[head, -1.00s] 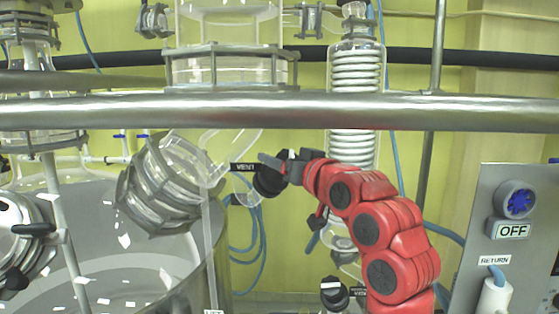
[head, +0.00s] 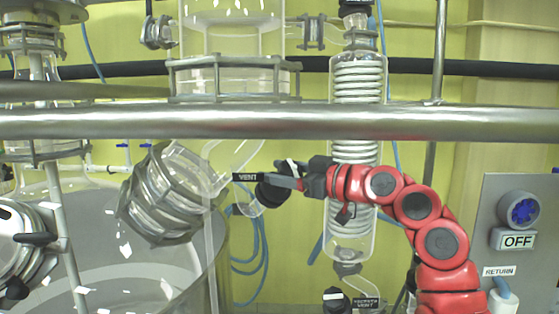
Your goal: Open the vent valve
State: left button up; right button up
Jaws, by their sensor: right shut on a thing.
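The vent valve (head: 272,196) is a black round knob with a white mark, on a glass branch beside the angled flange. My left gripper is not in view.
A steel rail (head: 280,121) crosses in front, above the valve. A coiled glass condenser (head: 357,90) stands behind my right arm. A lower black knob (head: 336,299) has its own label. A grey panel with an OFF switch (head: 518,209) stands at the right.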

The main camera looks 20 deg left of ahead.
jog(key=n+g+p, duration=0.2)
jog(key=n+p, duration=0.1)
jog(key=n+g+p, duration=0.1)
jog(key=shift+s+r+n+g+p, duration=0.3)
jog(key=shift+g+p, duration=0.1)
jog(key=shift+f+n+g+h+p, duration=0.3)
jog(key=shift+n+g+p, duration=0.2)
jog(key=shift+n+p, duration=0.15)
jog(key=o, duration=1.4)
jog(key=shift+f, duration=0.1)
